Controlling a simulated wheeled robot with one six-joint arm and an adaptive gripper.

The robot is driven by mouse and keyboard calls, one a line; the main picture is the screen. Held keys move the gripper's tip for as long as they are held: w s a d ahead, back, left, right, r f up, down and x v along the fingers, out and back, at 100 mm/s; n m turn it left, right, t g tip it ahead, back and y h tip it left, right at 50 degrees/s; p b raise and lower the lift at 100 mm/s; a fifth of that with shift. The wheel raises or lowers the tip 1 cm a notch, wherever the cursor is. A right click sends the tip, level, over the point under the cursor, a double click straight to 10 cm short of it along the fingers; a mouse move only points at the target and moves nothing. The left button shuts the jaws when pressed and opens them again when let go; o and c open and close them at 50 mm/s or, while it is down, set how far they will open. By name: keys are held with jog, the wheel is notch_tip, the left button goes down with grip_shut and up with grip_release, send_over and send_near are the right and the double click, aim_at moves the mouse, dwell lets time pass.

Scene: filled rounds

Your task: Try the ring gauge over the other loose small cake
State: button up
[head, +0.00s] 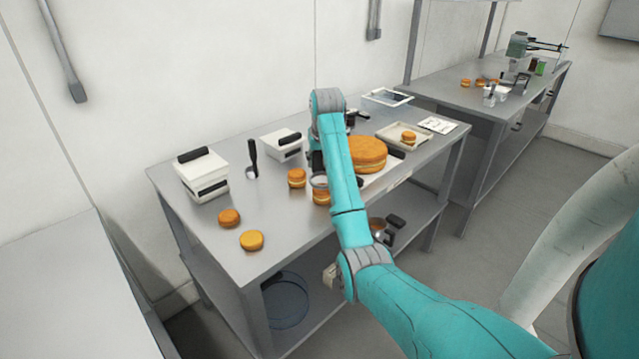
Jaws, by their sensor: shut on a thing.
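My gripper (315,165) is over the middle of the steel table, partly hidden behind my own teal arm. It is shut on the ring gauge (318,182), a small grey ring. The ring is at the top of a small filled cake (321,198); I cannot tell whether it is around the cake or just above it. Another small cake (297,178) stands close by on the left. Two more small cakes, one darker (229,217) and one lighter (252,240), lie apart on the table's front left.
A large filled cake (370,151) sits just right of my arm on a pale board. A tray (390,133) with a small cake is behind it. White boxes (205,178) (281,143) and a black-handled tool (252,160) stand at the back left. The front left tabletop has free room.

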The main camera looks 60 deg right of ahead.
jog(key=shift+r, duration=1.45)
